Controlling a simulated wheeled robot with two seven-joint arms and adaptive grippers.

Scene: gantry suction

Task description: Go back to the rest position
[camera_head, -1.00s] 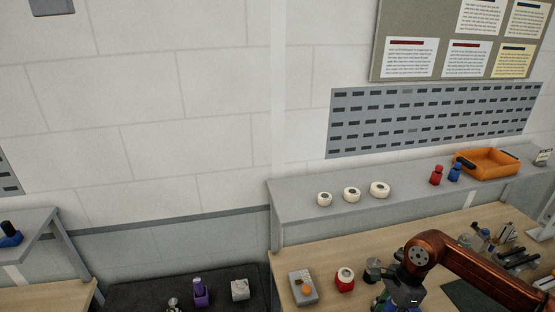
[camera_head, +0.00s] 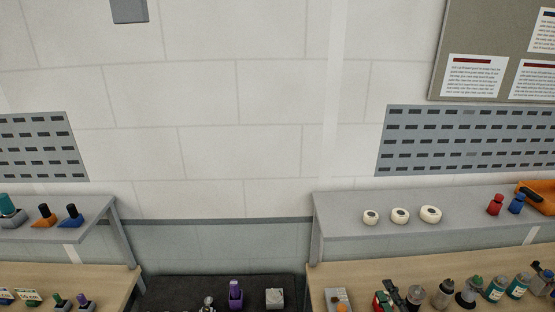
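My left gripper and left arm are not in view.
The right bench (camera_head: 360,270) holds a grey box with an orange button (camera_head: 338,298) and several bottles (camera_head: 495,288). Its shelf (camera_head: 345,212) carries white rolls (camera_head: 400,215). A dark surface (camera_head: 185,288) lies between two benches.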

